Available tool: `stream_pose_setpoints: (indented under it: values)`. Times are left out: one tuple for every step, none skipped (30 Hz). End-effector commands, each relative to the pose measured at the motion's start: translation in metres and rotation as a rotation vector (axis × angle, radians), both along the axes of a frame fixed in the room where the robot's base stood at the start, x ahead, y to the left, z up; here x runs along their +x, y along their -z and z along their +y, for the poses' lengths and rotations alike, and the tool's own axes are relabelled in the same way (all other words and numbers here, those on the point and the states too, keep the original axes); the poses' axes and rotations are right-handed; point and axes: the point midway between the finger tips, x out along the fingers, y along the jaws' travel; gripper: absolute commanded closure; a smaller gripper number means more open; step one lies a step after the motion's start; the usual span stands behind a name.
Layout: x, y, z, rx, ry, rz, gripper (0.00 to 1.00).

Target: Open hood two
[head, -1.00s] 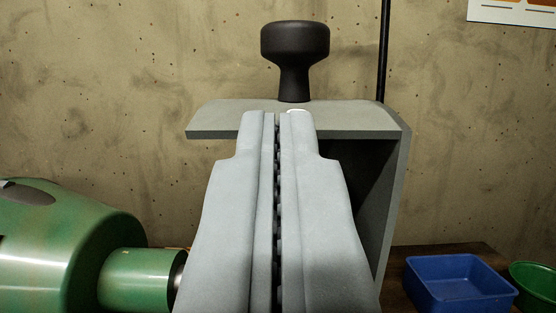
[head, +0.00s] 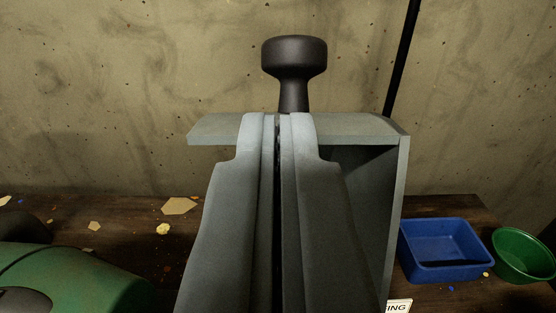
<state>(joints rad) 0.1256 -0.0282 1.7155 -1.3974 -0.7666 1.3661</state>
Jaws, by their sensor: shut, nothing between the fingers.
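A grey hood (head: 365,130) with a flat top and a right side wall stands in the middle of the head view. A black knob (head: 294,62) with a wide head and narrower stem rises from its top. My gripper (head: 277,118) is shut and empty. Its fingers point toward the hood's top, and their tips overlap its front edge in the picture, below the knob. I cannot tell whether they touch the hood. The fingers hide much of the hood's front and its left part. No number is visible on the hood.
A green rounded machine (head: 75,280) stands at lower left. A blue bin (head: 446,250) and a green bowl (head: 524,256) sit at right on the dark wooden bench (head: 120,218). Leather scraps (head: 179,206) lie at left. A partly hidden label (head: 398,306) shows "ING". A concrete wall is behind.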

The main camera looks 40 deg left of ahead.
Motion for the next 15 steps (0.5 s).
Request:
stream_pose_setpoints:
  values:
    - [0.004,-0.004,0.004,0.0,-0.002,-0.001,1.0]
    - [0.007,-0.006,0.006,-0.001,-0.003,-0.003,1.0]
    - [0.011,-0.009,0.01,0.0,-0.003,-0.001,1.0]
    - [0.015,-0.011,0.012,0.0,-0.003,-0.001,1.0]
    - [0.019,-0.014,0.015,-0.001,-0.002,-0.002,1.0]
    - [0.025,-0.017,0.019,0.0,-0.003,-0.001,1.0]
    - [0.029,-0.02,0.022,-0.001,-0.004,-0.003,1.0]
    - [0.033,-0.022,0.026,0.0,-0.003,-0.002,1.0]
    - [0.039,-0.024,0.03,0.001,-0.003,-0.001,1.0]
    - [0.044,-0.026,0.033,0.0,-0.003,-0.001,1.0]
    - [0.048,-0.028,0.036,-0.001,-0.003,-0.002,1.0]
    - [0.054,-0.03,0.041,-0.001,-0.004,-0.002,1.0]
    - [0.059,-0.031,0.044,0.0,-0.003,-0.001,1.0]
    - [0.064,-0.032,0.047,0.001,-0.003,-0.001,1.0]
    - [0.069,-0.034,0.051,0.001,-0.003,-0.002,1.0]
